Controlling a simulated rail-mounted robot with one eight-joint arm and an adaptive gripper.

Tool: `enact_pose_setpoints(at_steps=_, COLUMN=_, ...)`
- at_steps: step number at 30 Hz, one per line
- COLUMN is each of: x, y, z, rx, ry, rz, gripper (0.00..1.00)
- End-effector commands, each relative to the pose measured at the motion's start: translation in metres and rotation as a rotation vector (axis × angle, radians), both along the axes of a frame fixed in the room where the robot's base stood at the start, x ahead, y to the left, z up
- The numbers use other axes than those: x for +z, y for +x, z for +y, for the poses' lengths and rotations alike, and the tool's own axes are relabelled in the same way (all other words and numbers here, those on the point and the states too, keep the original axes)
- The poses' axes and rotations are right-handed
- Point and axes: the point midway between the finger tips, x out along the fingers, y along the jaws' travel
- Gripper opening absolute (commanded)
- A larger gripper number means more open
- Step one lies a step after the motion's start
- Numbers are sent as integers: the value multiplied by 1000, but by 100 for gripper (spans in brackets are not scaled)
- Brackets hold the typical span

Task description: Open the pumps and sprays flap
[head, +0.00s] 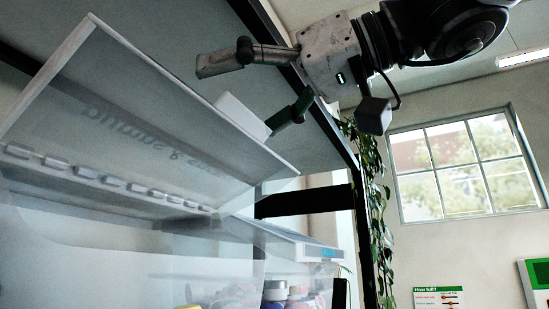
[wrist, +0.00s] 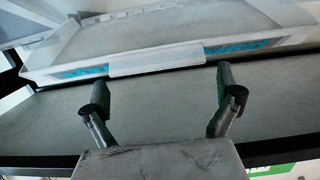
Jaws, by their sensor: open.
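The pumps and sprays flap (head: 150,120) is a translucent pale panel with lettering that reads reversed in the head view. It stands tilted up from its hinge row at the lower left. A white tab handle (head: 242,113) sticks out from its raised edge. In the wrist view the handle (wrist: 155,58) is at the middle of the flap's edge, with cyan lettering on both sides. My gripper (head: 240,97) is open beside the raised edge. In the wrist view its two fingers (wrist: 163,85) are wide apart, just short of the handle, with nothing held. Whether a finger touches the flap is unclear.
A clear bin (head: 120,270) is below the flap. A neighbouring lid (head: 290,240) to its right is lower, over colourful items (head: 285,290). A dark frame post (head: 360,240) and hanging plant (head: 377,210) stand to the right, under my arm.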

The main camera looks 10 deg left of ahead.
Motion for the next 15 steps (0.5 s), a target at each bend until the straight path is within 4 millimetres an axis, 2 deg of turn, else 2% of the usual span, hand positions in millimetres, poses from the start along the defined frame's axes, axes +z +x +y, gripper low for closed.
enact_pose_setpoints(at_steps=7, x=1, y=-2, z=-7, rx=-1, ry=0, rz=0, gripper=98)
enact_pose_setpoints(at_steps=15, x=4, y=-8, z=-32, rx=-4, ry=0, rz=0, gripper=98)
